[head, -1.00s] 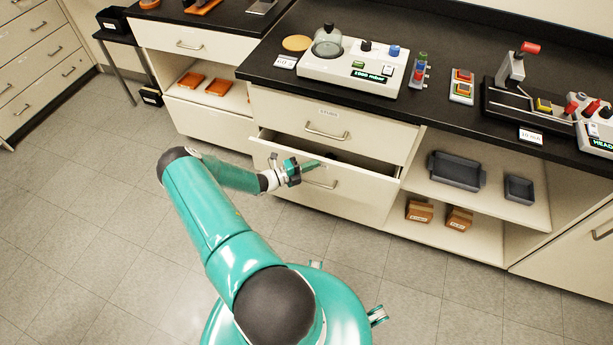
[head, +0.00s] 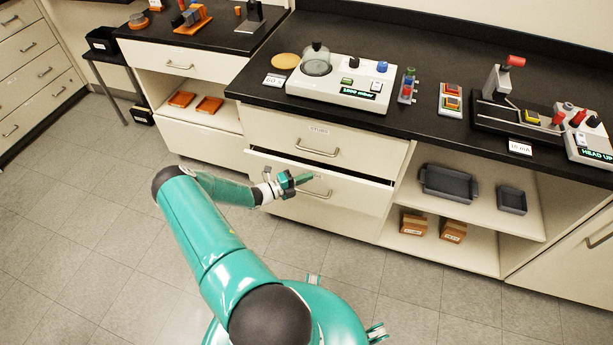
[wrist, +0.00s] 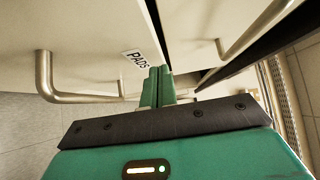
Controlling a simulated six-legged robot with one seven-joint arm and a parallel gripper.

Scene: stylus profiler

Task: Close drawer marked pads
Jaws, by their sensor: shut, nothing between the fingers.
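The pads drawer (head: 350,194) is the lower one of two in the bench cabinet, and it stands slightly open, with a narrow dark gap along its top edge. In the wrist view its pale front (wrist: 105,25) carries the PADS label (wrist: 135,61) and a bar handle (wrist: 78,97). My gripper (head: 308,178) is at the drawer's front. In the wrist view my gripper's green fingers (wrist: 156,75) are together and empty, with their tips beside the label; I cannot tell if they touch the front. The drawer's inside is mostly hidden.
The studs drawer (head: 355,149) above is shut; its handle (head: 318,150) sticks out. Open shelves to the right hold grey trays (head: 447,184) and small boxes (head: 453,231). The black bench top (head: 430,100) carries instruments. The floor (head: 110,220) at left is clear.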

